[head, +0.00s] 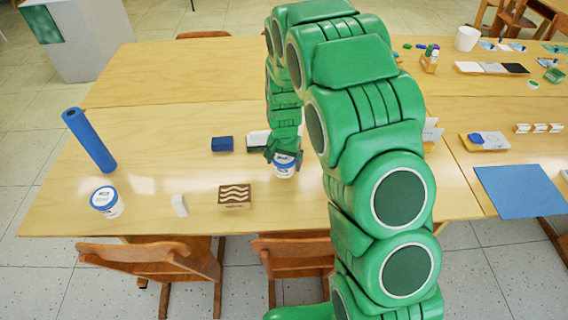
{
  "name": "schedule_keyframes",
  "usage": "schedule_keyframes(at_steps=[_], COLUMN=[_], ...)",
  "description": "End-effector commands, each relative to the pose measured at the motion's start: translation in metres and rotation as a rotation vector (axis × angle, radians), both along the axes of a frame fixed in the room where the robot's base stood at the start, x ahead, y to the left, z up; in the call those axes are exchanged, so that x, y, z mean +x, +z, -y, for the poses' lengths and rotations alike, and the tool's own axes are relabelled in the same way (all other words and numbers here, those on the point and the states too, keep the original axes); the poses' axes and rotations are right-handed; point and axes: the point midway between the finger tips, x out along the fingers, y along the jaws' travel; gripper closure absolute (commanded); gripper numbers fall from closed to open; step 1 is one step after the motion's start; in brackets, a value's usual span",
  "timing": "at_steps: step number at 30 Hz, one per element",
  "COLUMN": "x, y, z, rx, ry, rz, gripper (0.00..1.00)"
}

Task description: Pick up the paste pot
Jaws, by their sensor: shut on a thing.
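A white pot with a blue-rimmed lid (285,167) is in the jaws of my gripper (284,158), near the middle of the table in the head view. My gripper is shut on this pot from above, and its fingers hide part of the pot's sides. I cannot tell whether the pot touches the table. The lettering on both lids is too small to read.
Near the gripper are a blue block (222,144), a partly hidden dark-and-white item (258,140) and a wave-patterned block (235,196). A white block (180,205) and a blue roll (90,141) are further left. Chairs (160,264) stand at the front edge. The back table (180,72) is clear.

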Motion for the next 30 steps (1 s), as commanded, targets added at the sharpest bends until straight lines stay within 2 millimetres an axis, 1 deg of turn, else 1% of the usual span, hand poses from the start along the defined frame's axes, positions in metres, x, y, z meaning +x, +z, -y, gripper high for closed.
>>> schedule_keyframes(at_steps=[1,2,18,30], x=[0.001,0.001,-0.048,-0.1], y=[0.009,0.013,0.073,0.096], z=[0.0,0.0,0.009,0.019], rx=[0.0,0.0,0.001,0.0], ry=[0.0,0.0,-0.001,0.0], rz=[0.004,0.004,0.006,0.002], gripper=[0.51,0.51,0.51,0.51])
